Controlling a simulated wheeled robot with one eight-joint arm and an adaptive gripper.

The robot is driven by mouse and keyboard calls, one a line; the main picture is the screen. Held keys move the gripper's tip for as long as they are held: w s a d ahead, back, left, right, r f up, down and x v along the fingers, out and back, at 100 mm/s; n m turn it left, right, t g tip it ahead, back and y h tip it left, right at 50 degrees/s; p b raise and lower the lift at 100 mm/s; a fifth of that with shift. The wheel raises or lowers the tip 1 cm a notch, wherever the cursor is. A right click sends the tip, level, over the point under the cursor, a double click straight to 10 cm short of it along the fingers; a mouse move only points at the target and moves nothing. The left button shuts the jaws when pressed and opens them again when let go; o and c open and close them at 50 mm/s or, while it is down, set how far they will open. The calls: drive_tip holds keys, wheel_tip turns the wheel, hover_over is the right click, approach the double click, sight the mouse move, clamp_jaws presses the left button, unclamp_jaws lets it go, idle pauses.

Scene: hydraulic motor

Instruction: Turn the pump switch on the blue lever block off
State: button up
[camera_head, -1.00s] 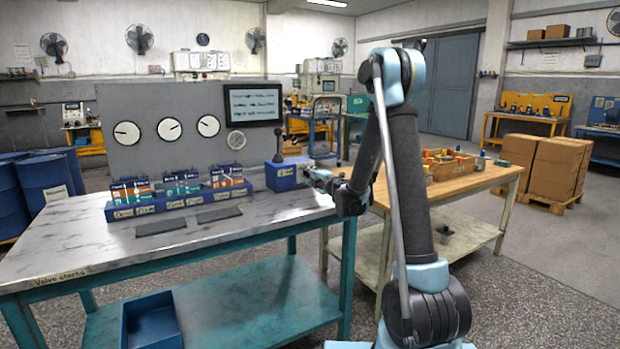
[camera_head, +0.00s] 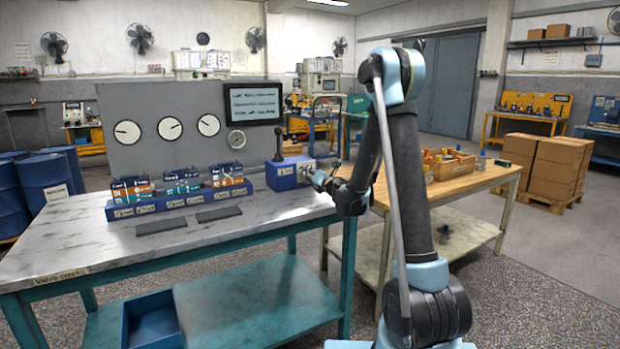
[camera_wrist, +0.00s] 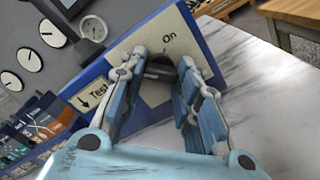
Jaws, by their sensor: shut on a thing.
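The blue lever block (camera_head: 280,176) stands at the right end of the workbench, with a dark upright lever (camera_head: 278,145) on top. My gripper (camera_head: 314,178) is at the block's right part. In the wrist view my gripper (camera_wrist: 164,64) has its two fingers on either side of a dark switch knob (camera_wrist: 160,68), beside the "On" label, and is shut on it. The fingers hide part of the knob, so its exact angle is hard to tell.
Left of the block, a blue rack (camera_head: 178,206) holds several coloured valve blocks. Grey mats (camera_head: 162,225) lie before it. A gauge panel (camera_head: 150,155) and a screen (camera_head: 253,103) stand behind. A wooden table (camera_head: 470,180) is at the right.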

drive_tip(key=shift+w+d+n, duration=0.1)
drive_tip(key=shift+n, duration=0.2)
idle(0.4)
drive_tip(key=o, duration=1.1)
drive_tip(key=shift+f, duration=0.1)
drive_tip(key=shift+c, duration=0.2)
drive_tip(key=v, duration=1.2)
